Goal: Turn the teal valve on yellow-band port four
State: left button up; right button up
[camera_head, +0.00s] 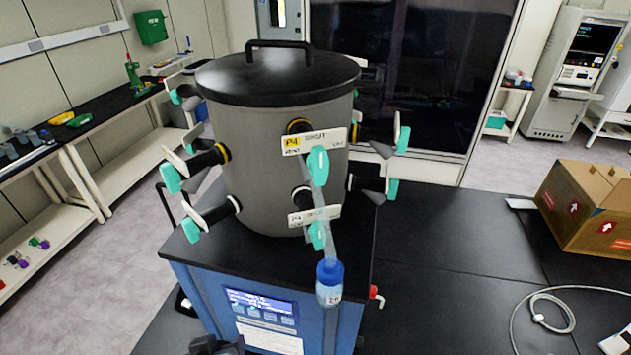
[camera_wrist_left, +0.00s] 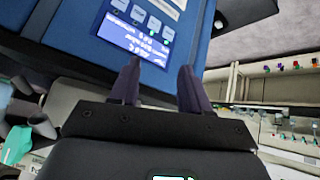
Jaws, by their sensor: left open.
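The freeze dryer's grey drum (camera_head: 265,175) carries ports in an upper and a lower row. The upper front port has a yellow band (camera_head: 299,126), a label with a yellow P4 tag (camera_head: 313,141) and a teal valve (camera_head: 318,166). Below it is a port with a white tag (camera_head: 314,215) and another teal valve (camera_head: 317,236). My left gripper (camera_wrist_left: 160,64) is open and empty in the left wrist view, in front of the blue base's display. A dark part of it shows at the head view's bottom edge, below the valves. My right gripper is not in view.
A blue-capped bottle (camera_head: 329,284) hangs at the front below the lower valve. Other teal valves (camera_head: 171,178) stick out on both sides of the drum. The black bench (camera_head: 445,265) is clear to the right, up to a cardboard box (camera_head: 590,207) and a white cable (camera_head: 545,297).

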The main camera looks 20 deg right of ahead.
pick_arm(q)
jog(key=w+d+r+t+b, duration=0.2)
jog(key=w+d+r, duration=0.1)
jog(key=d+r, duration=0.35)
jog(key=t+y+b, duration=0.1)
jog(key=t+b, duration=0.4)
jog(key=t, duration=0.3)
send_near(321, 162)
jog(key=w+p, duration=0.1)
jog(key=w, duration=0.1)
jog(key=w+p, duration=0.1)
jog(key=w, duration=0.2)
jog(key=w+p, duration=0.1)
jog(key=w, duration=0.1)
jog(key=shift+w+d+r, duration=0.15)
jog(key=shift+w+d, duration=0.1)
jog(key=shift+d, duration=0.05)
jog(key=shift+w, duration=0.6)
grip_shut()
